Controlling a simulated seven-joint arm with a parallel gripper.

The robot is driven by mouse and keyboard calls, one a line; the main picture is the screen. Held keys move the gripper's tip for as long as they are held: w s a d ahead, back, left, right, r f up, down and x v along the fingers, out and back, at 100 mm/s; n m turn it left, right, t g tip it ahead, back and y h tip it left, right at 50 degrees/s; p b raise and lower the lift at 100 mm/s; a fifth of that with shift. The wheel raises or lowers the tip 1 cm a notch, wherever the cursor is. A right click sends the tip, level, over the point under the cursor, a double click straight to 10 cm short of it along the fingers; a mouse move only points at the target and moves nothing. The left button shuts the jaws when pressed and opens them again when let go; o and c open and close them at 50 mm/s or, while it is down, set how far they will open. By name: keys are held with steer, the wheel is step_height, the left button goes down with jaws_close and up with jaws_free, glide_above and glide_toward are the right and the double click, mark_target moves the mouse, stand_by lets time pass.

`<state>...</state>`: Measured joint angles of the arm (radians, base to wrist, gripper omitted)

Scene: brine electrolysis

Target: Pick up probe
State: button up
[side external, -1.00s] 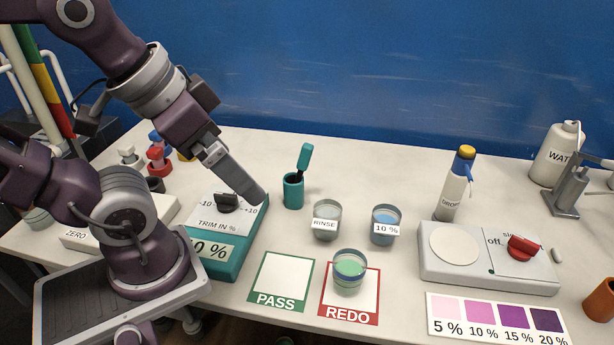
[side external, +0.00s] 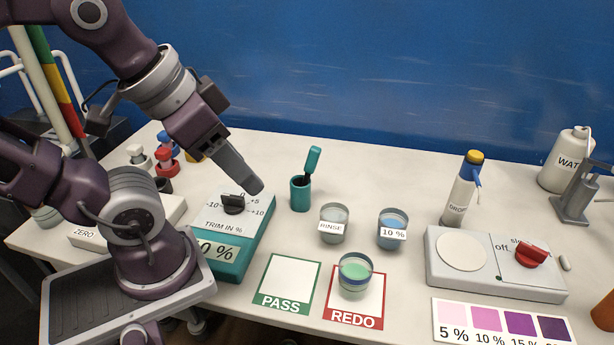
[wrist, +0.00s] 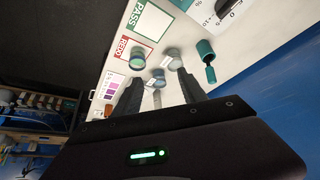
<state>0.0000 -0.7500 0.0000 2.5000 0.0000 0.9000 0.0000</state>
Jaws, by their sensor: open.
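The probe (side external: 312,160) has a teal handle and a dark shaft. It stands slightly tilted in a teal cup (side external: 300,194) near the middle of the table. The wrist view also shows the teal probe handle (wrist: 210,74) and its cup (wrist: 205,47), right of my fingers. My gripper (side external: 258,188) points down and right above the trim box, left of the probe and apart from it. In the wrist view, my gripper (wrist: 160,88) has its fingers apart with nothing held between them. The probe's lower end is hidden inside the cup.
A teal trim box (side external: 233,245) with a dark knob stands below my gripper. A rinse beaker (side external: 333,224) and a 10 % beaker (side external: 392,229) stand right of the cup. A green-filled beaker (side external: 354,272) sits on the REDO card. The table behind the probe is clear.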

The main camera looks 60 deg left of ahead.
steer(key=n+g+h, duration=0.1)
steer(key=n+g, duration=0.6)
steer(key=n, duration=2)
glide_above(307, 160)
steer(key=a, duration=0.2)
steer(key=f, duration=0.9)
steer(key=shift+w+d+f, duration=0.1)
steer(key=shift+w+f, duration=0.15)
steer(key=shift+w, duration=0.1)
steer(key=f, duration=0.6)
steer(key=shift+d+f, duration=0.25)
steer(key=shift+d, duration=0.1)
steer(key=shift+f, duration=0.2)
jaws_close()
